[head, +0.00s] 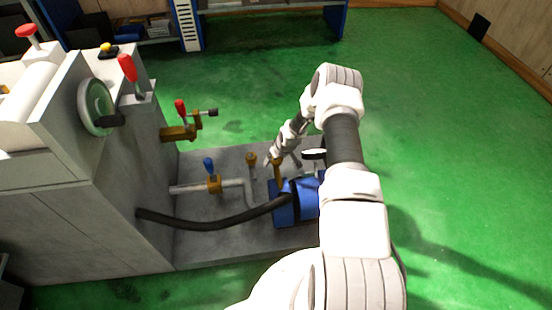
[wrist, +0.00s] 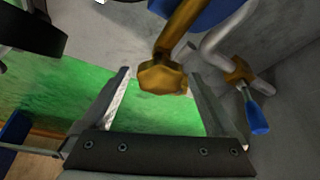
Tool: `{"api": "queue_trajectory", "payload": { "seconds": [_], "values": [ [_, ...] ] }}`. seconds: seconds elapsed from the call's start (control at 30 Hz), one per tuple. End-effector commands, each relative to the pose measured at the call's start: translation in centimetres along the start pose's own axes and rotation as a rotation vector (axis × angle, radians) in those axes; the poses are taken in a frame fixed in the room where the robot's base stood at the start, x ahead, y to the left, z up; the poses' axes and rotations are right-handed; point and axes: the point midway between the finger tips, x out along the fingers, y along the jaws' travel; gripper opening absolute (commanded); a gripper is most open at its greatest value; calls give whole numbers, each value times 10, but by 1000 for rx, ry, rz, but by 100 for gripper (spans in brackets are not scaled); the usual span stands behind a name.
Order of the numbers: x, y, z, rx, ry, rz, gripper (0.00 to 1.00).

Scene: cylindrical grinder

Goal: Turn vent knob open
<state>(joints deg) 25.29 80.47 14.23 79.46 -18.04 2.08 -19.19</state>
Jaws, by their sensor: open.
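A brass knob with a faceted head (wrist: 162,78) on a brass stem shows in the wrist view, in front of a blue body. In the head view, a brass knob and stem (head: 277,170) rise from the blue pump-like unit (head: 294,203); this looks like the same knob. My gripper (wrist: 160,73) is open, with one finger on each side of the knob in the wrist picture. I cannot tell whether either finger touches it. In the head view my gripper (head: 283,160) is small and close to the knob.
A second brass fitting (head: 251,160) stands just left of the knob. A blue-handled valve (head: 213,180) sits on the grey pipe and also shows in the wrist view (wrist: 256,115). A black hose (head: 215,226) runs to the blue unit. The grey machine (head: 125,190) stands left; green floor lies right.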

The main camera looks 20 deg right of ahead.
Motion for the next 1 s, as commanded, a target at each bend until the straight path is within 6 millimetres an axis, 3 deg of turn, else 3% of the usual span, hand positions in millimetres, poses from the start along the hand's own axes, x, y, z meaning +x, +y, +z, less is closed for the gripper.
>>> {"api": "queue_trajectory", "payload": {
  "seconds": [0.27,0.8,1.0],
  "values": [
    [-11,0,-1,1,-1,0,94],
    [-134,1,-2,1,0,1,94],
    [-164,0,-1,1,0,0,94]
  ]
}}
